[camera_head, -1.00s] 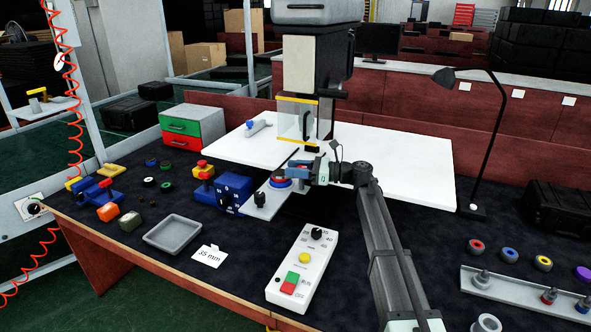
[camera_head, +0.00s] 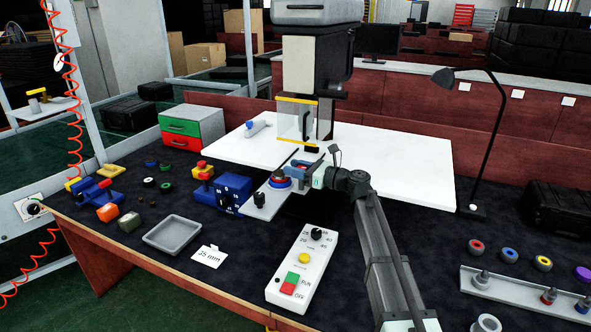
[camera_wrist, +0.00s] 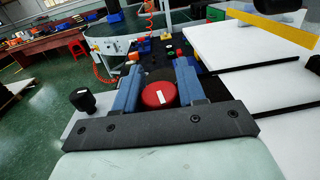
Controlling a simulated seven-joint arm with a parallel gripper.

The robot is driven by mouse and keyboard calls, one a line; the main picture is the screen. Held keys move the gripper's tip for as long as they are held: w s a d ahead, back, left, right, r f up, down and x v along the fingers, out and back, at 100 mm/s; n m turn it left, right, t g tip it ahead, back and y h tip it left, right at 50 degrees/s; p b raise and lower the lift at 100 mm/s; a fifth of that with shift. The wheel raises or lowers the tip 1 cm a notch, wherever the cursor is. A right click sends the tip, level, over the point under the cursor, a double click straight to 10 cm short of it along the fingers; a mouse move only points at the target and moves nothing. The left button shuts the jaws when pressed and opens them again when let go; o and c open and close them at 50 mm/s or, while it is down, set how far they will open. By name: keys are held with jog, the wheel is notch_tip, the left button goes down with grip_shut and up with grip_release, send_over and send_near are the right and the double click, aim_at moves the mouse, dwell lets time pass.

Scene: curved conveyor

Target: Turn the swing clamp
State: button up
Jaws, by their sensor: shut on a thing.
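In the wrist view, the red knob (camera_wrist: 158,95) has a white mark on top and sits between my two blue fingers. My gripper (camera_head: 291,173) comes in from the right, low over the plate, and is shut on the red knob; it also shows in the wrist view (camera_wrist: 157,92). The knob's lower part is partly hidden by the fingers. I cannot make out a separate clamp arm.
A black knob (camera_head: 259,198) stands on the plate's near end. A blue box (camera_head: 232,190) is close on the left. A clear guard with yellow edges (camera_head: 297,120) hangs behind. A control box (camera_head: 302,265) lies in front. A dark thin rod (camera_head: 290,157) is beside the gripper.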

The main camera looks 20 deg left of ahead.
jog(key=shift+w+m+t+h, duration=0.15)
jog(key=shift+m+t+h, duration=0.15)
jog(key=shift+m+t, duration=1.2)
jog(key=shift+w+t, duration=0.1)
jog(key=shift+t, duration=0.4)
jog(key=o, duration=1)
jog(key=shift+c, duration=0.2)
jog(key=v, duration=1.3)
jog(key=shift+d, duration=0.4)
